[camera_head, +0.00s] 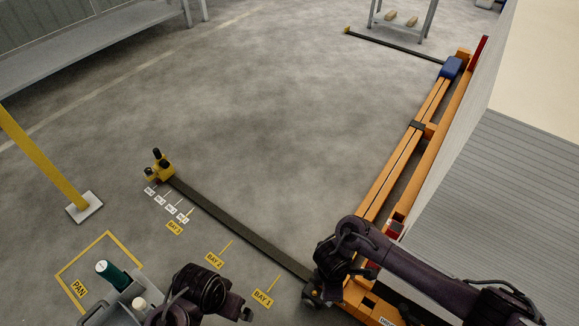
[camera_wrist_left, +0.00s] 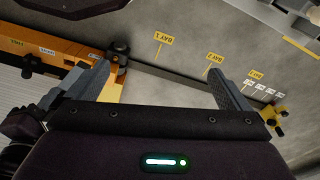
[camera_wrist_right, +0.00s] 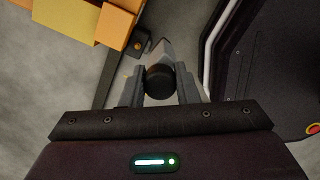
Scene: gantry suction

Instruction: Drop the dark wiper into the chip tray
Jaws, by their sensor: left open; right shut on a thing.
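My right gripper (camera_wrist_right: 159,88) is shut on a black round knob (camera_wrist_right: 159,80), at the orange rail's near end. In the head view its arm hides most of this spot. My left gripper (camera_wrist_left: 160,88) is open and empty, above the floor; its arm shows at the bottom of the head view. I cannot pick out the dark wiper for certain; a long dark bar (camera_head: 235,228) lies across the floor from the rail to a yellow block (camera_head: 162,170) with black knobs. No chip tray can be made out for certain.
An orange rail (camera_head: 395,160) with a blue block (camera_head: 451,67) runs along the grey cabinet (camera_head: 510,180). Bay labels (camera_head: 214,260) and a yellow PAN outline (camera_head: 110,235) mark the floor. The middle floor is clear.

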